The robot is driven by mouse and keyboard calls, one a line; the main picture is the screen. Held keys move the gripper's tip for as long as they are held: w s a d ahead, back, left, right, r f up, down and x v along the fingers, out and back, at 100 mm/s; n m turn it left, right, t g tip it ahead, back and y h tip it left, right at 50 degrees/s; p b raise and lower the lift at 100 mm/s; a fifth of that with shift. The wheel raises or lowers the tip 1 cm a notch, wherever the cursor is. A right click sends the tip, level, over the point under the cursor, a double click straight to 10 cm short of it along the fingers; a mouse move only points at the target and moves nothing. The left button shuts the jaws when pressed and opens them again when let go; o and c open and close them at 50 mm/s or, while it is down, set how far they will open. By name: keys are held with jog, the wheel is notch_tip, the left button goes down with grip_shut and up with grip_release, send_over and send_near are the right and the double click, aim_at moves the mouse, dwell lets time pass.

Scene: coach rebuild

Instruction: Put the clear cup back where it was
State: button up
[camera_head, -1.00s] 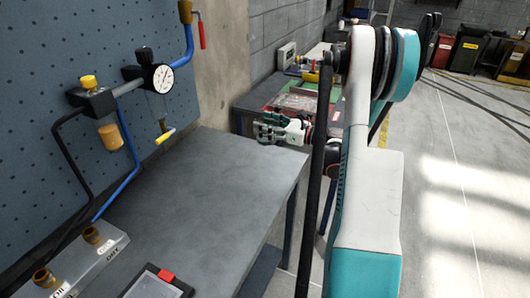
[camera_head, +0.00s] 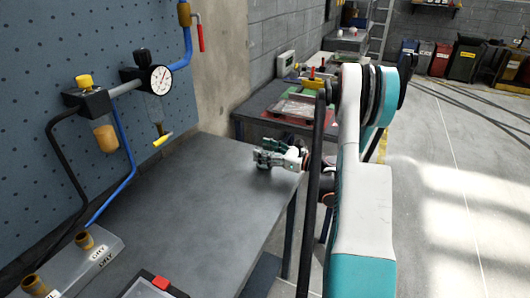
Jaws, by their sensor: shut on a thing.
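My gripper (camera_head: 266,156), with white and dark green parts, is above the far right corner of the grey bench top (camera_head: 190,200). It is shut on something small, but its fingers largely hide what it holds. The clear cup cannot be made out distinctly at this size. On the blue pegboard, an amber cup (camera_head: 104,138) hangs below a black block with a yellow knob (camera_head: 84,82).
A clear box (camera_head: 88,262) marked DRY, with brass fittings, stands at the bench's near left. A black tray with a red piece (camera_head: 160,283) lies at the front. A second bench (camera_head: 262,101) with several items stands behind. The bench middle is bare.

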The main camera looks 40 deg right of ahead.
jog(key=shift+f, duration=0.1)
jog(key=o, duration=1.2)
jog(key=shift+c, duration=0.2)
jog(key=shift+s+d, duration=0.15)
jog(key=shift+s, duration=0.1)
jog(key=p+v, duration=0.2)
jog(key=v, duration=0.9)
jog(key=shift+s, duration=0.25)
